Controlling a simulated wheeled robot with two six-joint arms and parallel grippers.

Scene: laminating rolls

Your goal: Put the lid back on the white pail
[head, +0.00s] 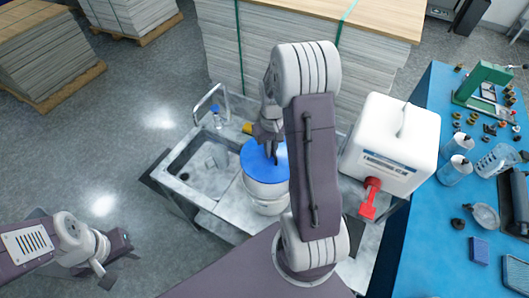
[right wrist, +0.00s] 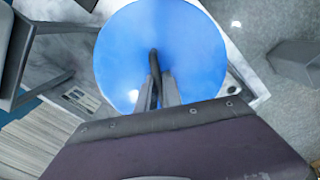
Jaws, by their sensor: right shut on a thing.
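The blue lid (head: 256,158) is a round disc with a dark knob at its middle. The white pail (head: 266,192) stands on the grey counter, and the lid covers its mouth from above. I cannot tell whether the lid rests on the rim or hangs just over it. My right gripper (head: 271,150) is shut on the lid's knob. In the right wrist view the lid (right wrist: 190,50) fills the space in front of the fingers (right wrist: 159,95), and the pail is hidden. My left gripper (head: 106,276) is low at the left, away from the pail; its jaws are unclear.
A sink (head: 208,167) with a tap lies left of the pail. A white jug (head: 392,140) with a red spout (head: 369,198) stands to the right. A blue bench (head: 440,215) with bottles and tools is at far right. Stacked sheets (head: 290,52) stand behind.

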